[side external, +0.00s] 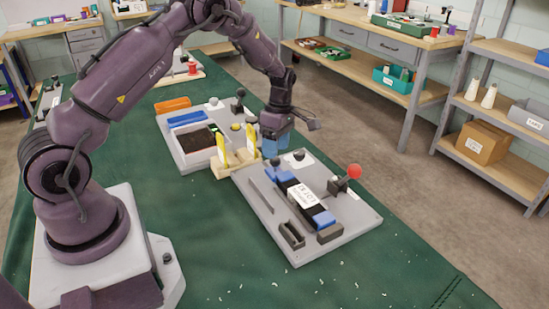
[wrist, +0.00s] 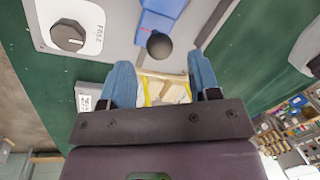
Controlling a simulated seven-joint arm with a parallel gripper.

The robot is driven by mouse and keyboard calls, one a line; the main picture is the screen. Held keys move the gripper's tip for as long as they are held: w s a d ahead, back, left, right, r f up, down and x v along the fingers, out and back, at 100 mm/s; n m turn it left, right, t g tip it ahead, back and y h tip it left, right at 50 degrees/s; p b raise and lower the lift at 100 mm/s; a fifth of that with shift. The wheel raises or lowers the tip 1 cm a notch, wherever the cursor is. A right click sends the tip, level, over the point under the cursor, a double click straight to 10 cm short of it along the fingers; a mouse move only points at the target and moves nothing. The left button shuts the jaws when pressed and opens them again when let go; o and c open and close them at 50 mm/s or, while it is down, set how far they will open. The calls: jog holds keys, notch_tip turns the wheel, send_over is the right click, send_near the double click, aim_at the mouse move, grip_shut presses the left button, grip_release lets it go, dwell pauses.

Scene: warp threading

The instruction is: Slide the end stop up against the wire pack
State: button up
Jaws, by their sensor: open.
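My gripper (side external: 276,146) is open, pointing down over the far end of the grey fixture plate (side external: 262,215). In the wrist view its two blue fingers (wrist: 163,80) are apart with nothing held. A blue block with a black ball knob (wrist: 160,46) lies just ahead of the fingertips, not between them; it may be the end stop. In the side view its knob (side external: 275,161) shows beside the fingers. A row of blue and black pieces with a white label (side external: 301,196) runs along the plate. I cannot tell which piece is the wire pack.
A dial marked FREE (wrist: 67,37) sits on a white panel. A lever with a red ball (side external: 354,171) stands on the plate's right. Yellow uprights on a wooden base (side external: 233,167) stand close left of my gripper. Open green mat (side external: 210,270) lies in front.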

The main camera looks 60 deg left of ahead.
aim_at(275, 166)
jog(key=shift+s+d+f, duration=0.1)
jog(key=shift+s+f, duration=0.05)
jog(key=shift+f, duration=0.8)
jog(key=shift+s+d+f, duration=0.1)
jog(key=shift+s+f, duration=0.05)
jog(key=shift+f, duration=0.8)
